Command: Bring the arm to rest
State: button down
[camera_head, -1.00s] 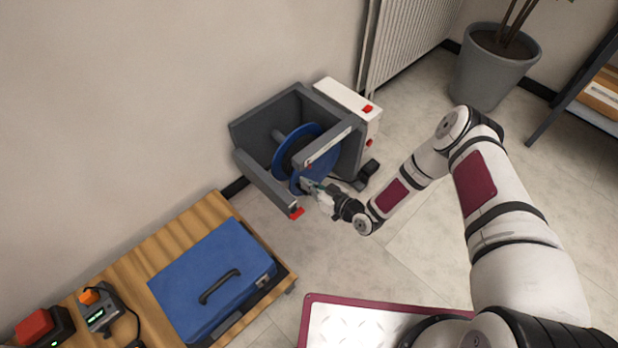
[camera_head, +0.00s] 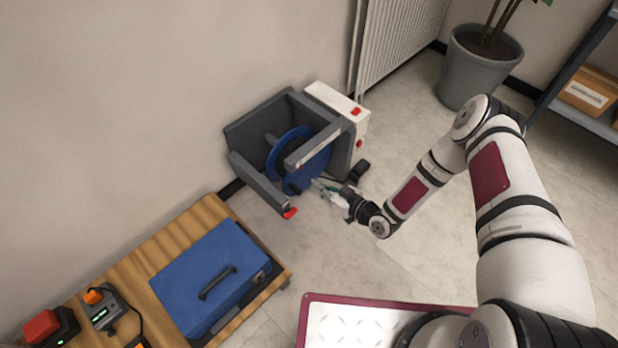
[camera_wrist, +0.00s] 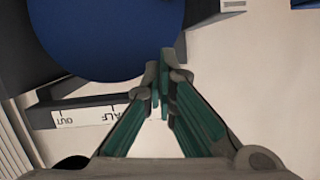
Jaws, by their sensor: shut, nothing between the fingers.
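My gripper (camera_head: 322,188) is at the open front of a grey machine (camera_head: 235,134), just below and right of its blue disc (camera_head: 297,150). In the wrist view my gripper (camera_wrist: 162,88) has its green-lined fingers together at the tips, with nothing between them. The blue disc (camera_wrist: 105,35) fills the upper left of that view, beyond the fingertips. A grey bar with a white label strip (camera_wrist: 85,117) lies left of the fingers. I cannot tell whether the fingers touch the machine. My arm reaches in from the right, bent at the elbow.
A wooden bench (camera_head: 160,245) at lower left carries a blue case (camera_head: 208,275), a small device (camera_head: 104,309) and a red-topped box (camera_head: 45,327). A plant pot (camera_head: 478,68) and a shelf (camera_head: 590,118) stand at upper right.

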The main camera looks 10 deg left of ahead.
jog(key=shift+v, duration=1.05)
